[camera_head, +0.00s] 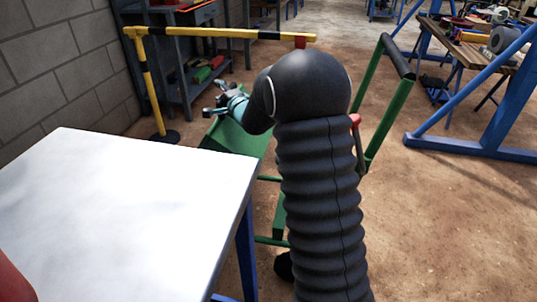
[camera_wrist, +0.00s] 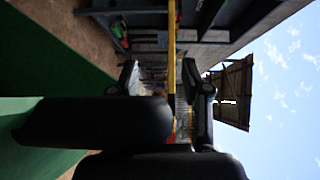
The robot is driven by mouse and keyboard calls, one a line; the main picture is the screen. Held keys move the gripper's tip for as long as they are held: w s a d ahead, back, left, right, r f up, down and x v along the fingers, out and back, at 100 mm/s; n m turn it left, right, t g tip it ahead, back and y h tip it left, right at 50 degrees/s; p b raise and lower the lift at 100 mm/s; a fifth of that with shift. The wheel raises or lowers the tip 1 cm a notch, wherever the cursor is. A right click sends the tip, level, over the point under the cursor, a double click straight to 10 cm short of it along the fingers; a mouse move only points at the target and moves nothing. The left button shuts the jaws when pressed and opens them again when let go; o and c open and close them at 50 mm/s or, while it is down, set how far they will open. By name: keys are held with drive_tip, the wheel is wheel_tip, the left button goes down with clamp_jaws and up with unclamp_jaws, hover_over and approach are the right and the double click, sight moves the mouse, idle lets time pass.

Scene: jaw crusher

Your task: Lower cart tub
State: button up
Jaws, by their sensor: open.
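The green cart stands behind my arm in the head view, which hides much of it. Its tub (camera_head: 237,138) shows as a sloped green panel left of my arm. Its green push handle (camera_head: 390,110) with a dark grip bar rises to the right. A small red part (camera_head: 355,120) shows just right of my arm. My gripper (camera_head: 214,103) is open and empty, pointing left above the tub. In the wrist view my gripper (camera_wrist: 160,76) has its fingers apart, with a green surface of the tub (camera_wrist: 35,75) at the left.
A white-topped table (camera_head: 130,205) with blue legs fills the left front. A yellow and black barrier (camera_head: 220,33) stands behind the cart by a grey block wall (camera_head: 65,65). A blue frame (camera_head: 490,130) and workbench (camera_head: 465,45) are at right. The floor at lower right is clear.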

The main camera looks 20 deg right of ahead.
drive_tip(key=s+d+n+g+h+p, duration=0.1)
drive_tip(key=s+n+g, duration=0.4)
drive_tip(key=s, duration=1.4)
drive_tip(key=s+d+n+g+h+p, duration=0.1)
drive_tip(key=s+d+n+g+h, duration=0.2)
drive_tip(key=s, duration=1.7)
drive_tip(key=shift+s+f+n+g+h, duration=0.15)
drive_tip(key=shift+n+g+h, duration=0.55)
drive_tip(key=shift+n+g, duration=0.6)
